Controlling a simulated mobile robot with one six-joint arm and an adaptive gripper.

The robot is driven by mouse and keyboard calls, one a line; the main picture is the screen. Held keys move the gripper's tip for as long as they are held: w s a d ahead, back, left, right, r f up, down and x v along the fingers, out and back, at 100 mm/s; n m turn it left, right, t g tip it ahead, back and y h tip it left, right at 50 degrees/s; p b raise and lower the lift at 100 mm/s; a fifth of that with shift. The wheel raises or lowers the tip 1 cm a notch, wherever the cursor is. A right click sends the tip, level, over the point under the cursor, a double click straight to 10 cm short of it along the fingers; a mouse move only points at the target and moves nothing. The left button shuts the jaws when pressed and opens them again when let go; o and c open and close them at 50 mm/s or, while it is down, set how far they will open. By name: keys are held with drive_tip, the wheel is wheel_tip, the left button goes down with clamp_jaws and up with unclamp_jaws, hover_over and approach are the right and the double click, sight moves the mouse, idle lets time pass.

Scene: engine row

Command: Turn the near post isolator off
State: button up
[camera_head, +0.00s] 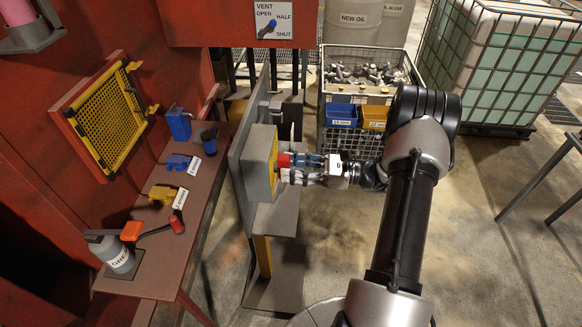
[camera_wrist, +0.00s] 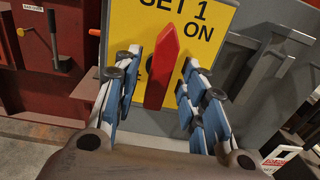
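The isolator is a grey box (camera_head: 258,157) with a yellow front plate on a grey upright panel, left of my gripper in the head view. In the wrist view its yellow plate (camera_wrist: 213,20) reads "SET 1" with "ON" at the upper right. The red handle (camera_wrist: 163,65) stands nearly upright, its tip up and leaning slightly right. It also shows as a red knob (camera_head: 284,160) in the head view. My gripper (camera_wrist: 158,88) is open, with one finger on each side of the red handle. Gaps show on both sides. Lettering left of the handle is mostly hidden.
A shelf (camera_head: 150,285) at left holds a grease can (camera_head: 113,252), a red-headed hammer and blue and yellow parts. A vent lever plate (camera_head: 272,20) hangs above. A wire crate (camera_head: 345,97) of metal parts stands behind my arm.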

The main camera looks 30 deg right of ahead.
drive_tip(key=shift+w+a, duration=0.15)
drive_tip(key=shift+a, duration=0.1)
drive_tip(key=shift+c, duration=0.5)
clamp_jaws()
